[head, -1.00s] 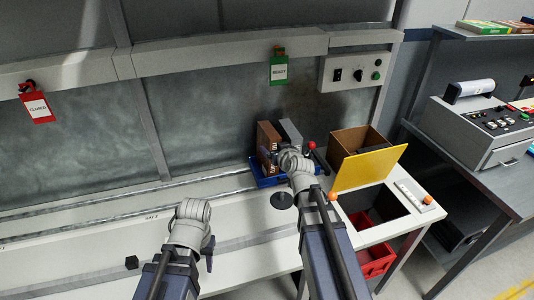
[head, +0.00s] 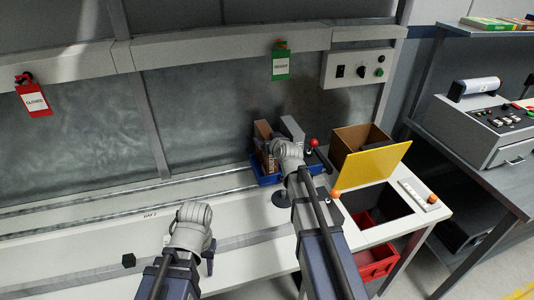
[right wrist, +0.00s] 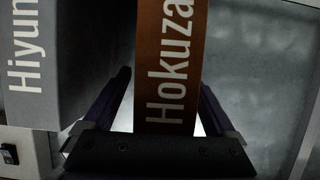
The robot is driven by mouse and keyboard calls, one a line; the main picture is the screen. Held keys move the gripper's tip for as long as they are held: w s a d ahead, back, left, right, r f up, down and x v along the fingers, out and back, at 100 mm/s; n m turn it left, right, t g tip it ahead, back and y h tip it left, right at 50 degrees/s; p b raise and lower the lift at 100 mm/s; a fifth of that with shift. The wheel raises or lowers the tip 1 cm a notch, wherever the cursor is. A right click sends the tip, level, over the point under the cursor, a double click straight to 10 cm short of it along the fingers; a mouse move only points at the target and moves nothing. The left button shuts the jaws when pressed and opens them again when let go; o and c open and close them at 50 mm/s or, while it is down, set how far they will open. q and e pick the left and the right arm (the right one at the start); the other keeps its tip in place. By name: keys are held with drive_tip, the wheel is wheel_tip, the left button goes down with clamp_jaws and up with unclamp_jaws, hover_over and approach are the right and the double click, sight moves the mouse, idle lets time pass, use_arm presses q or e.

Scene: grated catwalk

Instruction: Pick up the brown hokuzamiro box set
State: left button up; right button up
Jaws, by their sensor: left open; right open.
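The brown Hokuzamiro box set (head: 263,133) stands upright in a blue tray (head: 266,181) at the back of the white bench, partly hidden by my right arm. In the right wrist view the brown box (right wrist: 172,60) shows its white lettering "Hokuza", cut off at the top. My right gripper (right wrist: 165,105) is open, with one finger on each side of the brown box; I cannot tell whether they touch it. My left gripper (head: 209,260) is open, low over the front of the bench and mostly hidden by its wrist.
A grey box (right wrist: 50,60) lettered "Hiyun" stands close left of the brown one in the right wrist view; it also shows in the head view (head: 293,130). A red-knobbed lever (head: 314,143), an open brown bin (head: 358,142) and a yellow flap (head: 372,170) are to the right.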

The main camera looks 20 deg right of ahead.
drive_tip(key=shift+c, duration=0.3)
clamp_jaws()
idle(0.4)
idle(0.3)
